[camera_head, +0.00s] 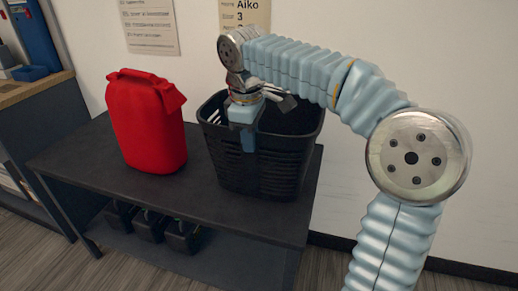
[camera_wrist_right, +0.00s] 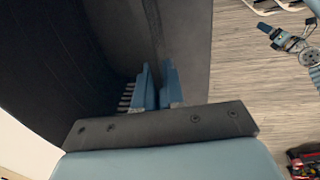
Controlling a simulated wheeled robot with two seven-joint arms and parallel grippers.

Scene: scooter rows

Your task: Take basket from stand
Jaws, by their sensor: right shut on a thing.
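A black slatted basket (camera_head: 262,172) stands upright on a dark stand (camera_head: 85,160), near its right end. My right gripper (camera_head: 248,140) comes down over the front wall of the basket and is shut on that wall near the rim. In the right wrist view the blue fingers (camera_wrist_right: 158,88) are close together, with the dark basket wall (camera_wrist_right: 110,50) between and beside them. The exact contact at the fingertips is partly hidden. My left gripper does not show in the head view.
A red canister (camera_head: 146,122) stands on the stand left of the basket. Several dark boxes (camera_head: 150,225) sit on the lower shelf. A wall with posters (camera_head: 150,25) is close behind. A workbench (camera_head: 30,95) is at the left. Wood floor (camera_wrist_right: 265,85) is open in front.

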